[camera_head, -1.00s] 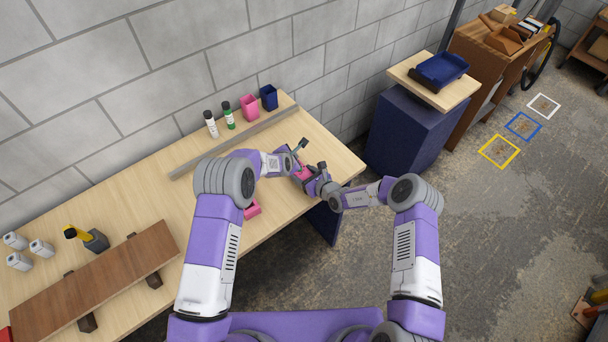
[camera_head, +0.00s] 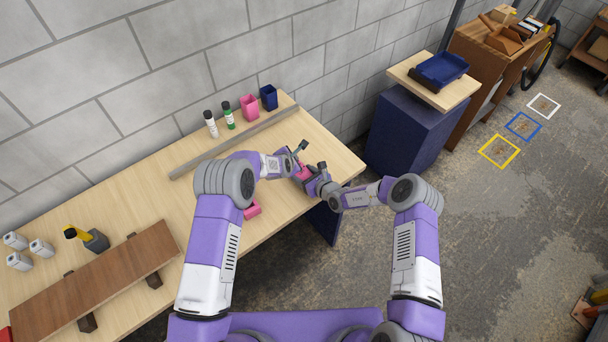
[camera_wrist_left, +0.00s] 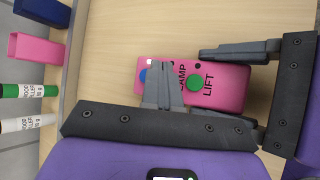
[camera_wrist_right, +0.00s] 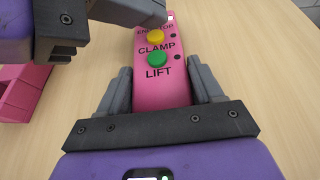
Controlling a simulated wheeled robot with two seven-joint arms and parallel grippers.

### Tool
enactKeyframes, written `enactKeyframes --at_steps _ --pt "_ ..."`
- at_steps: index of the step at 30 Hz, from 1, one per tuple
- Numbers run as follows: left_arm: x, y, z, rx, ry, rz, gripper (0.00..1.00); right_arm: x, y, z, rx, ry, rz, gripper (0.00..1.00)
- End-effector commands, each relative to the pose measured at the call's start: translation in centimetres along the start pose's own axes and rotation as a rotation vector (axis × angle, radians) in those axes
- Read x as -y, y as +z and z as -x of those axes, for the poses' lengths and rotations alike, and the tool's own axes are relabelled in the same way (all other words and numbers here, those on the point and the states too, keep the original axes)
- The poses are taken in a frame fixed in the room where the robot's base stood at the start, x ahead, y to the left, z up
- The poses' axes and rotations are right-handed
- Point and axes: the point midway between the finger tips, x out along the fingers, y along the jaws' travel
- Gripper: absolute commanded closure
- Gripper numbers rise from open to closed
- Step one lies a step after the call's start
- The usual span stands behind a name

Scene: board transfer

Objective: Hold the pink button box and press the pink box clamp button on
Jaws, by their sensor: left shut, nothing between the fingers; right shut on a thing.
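The pink button box (camera_wrist_right: 172,88) is gripped by my right gripper (camera_wrist_right: 160,75), with a finger on each side. In the right wrist view its face shows a yellow button (camera_wrist_right: 156,36), a green button (camera_wrist_right: 157,58) and the words CLAMP and LIFT. My left gripper (camera_wrist_left: 164,92) is shut and empty, its fingertips over the upper part of the box, near the yellow button. In the left wrist view it hides that button; the blue button (camera_wrist_left: 143,76) and green button show. I cannot tell whether the fingertips touch. One lamp (camera_wrist_right: 170,17) is white; two lower lamps look dark.
A pink cup (camera_head: 249,107), a blue cup (camera_head: 269,97) and two marker bottles (camera_head: 219,119) stand behind a grey bar (camera_head: 235,140). Another pink object (camera_head: 252,209) lies on the table (camera_head: 185,205). A brown board (camera_head: 100,280) rests at the left.

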Motion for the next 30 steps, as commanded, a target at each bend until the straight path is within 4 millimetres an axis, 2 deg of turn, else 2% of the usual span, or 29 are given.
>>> enactKeyframes --at_steps 30 --pt "0.34 -0.43 -0.56 0.000 0.001 0.000 1.00 0.00 0.01 0.00 0.000 0.000 0.000 0.71"
